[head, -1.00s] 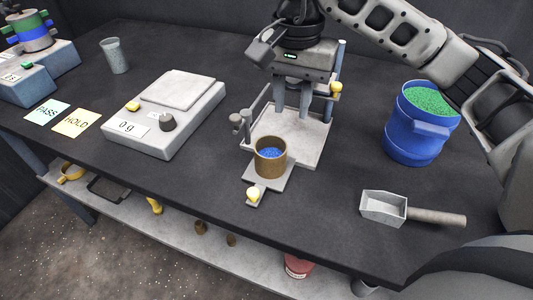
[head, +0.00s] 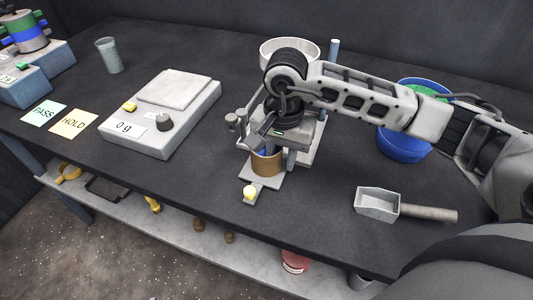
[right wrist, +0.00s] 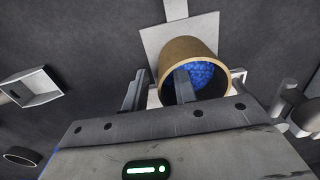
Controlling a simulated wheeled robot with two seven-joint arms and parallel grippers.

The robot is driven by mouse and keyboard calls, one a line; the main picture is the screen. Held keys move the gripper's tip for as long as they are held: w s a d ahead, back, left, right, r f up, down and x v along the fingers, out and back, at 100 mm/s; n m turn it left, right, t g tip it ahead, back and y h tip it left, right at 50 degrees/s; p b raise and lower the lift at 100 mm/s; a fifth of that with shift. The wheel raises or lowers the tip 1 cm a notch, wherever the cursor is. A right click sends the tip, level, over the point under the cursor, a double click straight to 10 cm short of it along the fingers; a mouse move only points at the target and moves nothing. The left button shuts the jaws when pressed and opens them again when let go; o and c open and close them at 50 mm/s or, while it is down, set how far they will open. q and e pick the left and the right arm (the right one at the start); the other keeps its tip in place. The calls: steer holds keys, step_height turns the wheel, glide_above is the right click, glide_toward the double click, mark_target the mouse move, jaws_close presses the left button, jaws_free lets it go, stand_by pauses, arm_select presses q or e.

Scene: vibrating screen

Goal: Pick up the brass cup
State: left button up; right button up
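The brass cup (head: 267,166) stands upright on a small grey plate at the front of the dosing stand, with blue granules inside. My right gripper (head: 278,154) is over the cup, open and holding nothing. In the right wrist view the cup (right wrist: 187,46) shows its mouth and blue granules. There, one finger of my right gripper (right wrist: 157,92) overlaps the cup's mouth and the other is outside the cup, to its left. I cannot tell whether the first finger is inside the cup or above it. My left gripper is not in view.
A metal scoop (head: 378,204) lies to the right, in front of a blue bucket (head: 402,147) of green granules. A scale (head: 165,127) reading 0 g stands left. A white round sieve or bowl (head: 290,49) is behind my wrist.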

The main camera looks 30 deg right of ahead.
jaws_close()
